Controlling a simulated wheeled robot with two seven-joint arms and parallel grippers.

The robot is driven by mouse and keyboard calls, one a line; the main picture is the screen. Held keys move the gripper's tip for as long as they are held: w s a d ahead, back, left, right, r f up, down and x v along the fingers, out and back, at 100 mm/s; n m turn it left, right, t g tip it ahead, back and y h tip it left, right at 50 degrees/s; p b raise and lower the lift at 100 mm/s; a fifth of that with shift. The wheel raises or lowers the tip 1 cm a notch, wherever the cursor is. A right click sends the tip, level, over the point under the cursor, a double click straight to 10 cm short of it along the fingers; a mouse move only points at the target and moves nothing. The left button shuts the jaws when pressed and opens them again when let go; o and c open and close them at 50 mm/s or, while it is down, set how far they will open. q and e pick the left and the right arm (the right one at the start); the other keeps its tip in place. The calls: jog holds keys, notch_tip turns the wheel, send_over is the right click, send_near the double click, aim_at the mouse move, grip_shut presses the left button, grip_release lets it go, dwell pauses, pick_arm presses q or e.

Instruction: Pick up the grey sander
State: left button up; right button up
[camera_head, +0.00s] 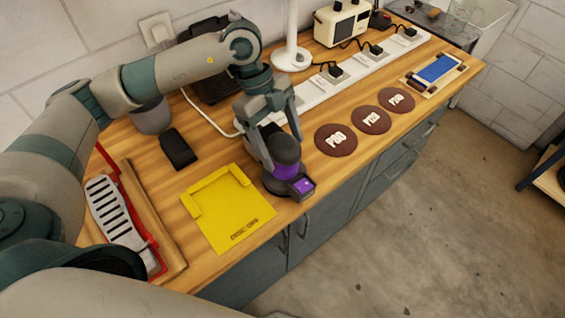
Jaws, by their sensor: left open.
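The grey sander (286,151) stands upright near the front edge of the bench, just right of the yellow plate. It has a dark grey rounded top, a purple band and a small dark box with a purple face at its front right. My left gripper (282,152) points down over it, with one finger on each side of its top. The jaws are open; I cannot tell whether either finger touches it. The gripper hides part of the sander's back. My right gripper is not in view.
The yellow plate (232,213) with raised edges lies left of the sander. Brown discs (336,140) lie to the right. A white power strip (318,88) runs behind. A black block (178,149) and a red-framed slotted tool (112,208) are at left.

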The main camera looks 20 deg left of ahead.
pick_arm(q)
jog(key=shift+s+d+f+p, duration=0.1)
jog(key=shift+d+f+p, duration=0.05)
jog(key=shift+f+p, duration=0.15)
jog(key=p+x, duration=0.1)
jog(key=x, duration=0.2)
jog(key=shift+p, duration=0.3)
jog(key=shift+d+f, duration=0.15)
jog(key=shift+f, duration=0.35)
jog(key=c, duration=1.4)
jog(key=shift+o, duration=0.2)
jog(key=shift+r, duration=0.15)
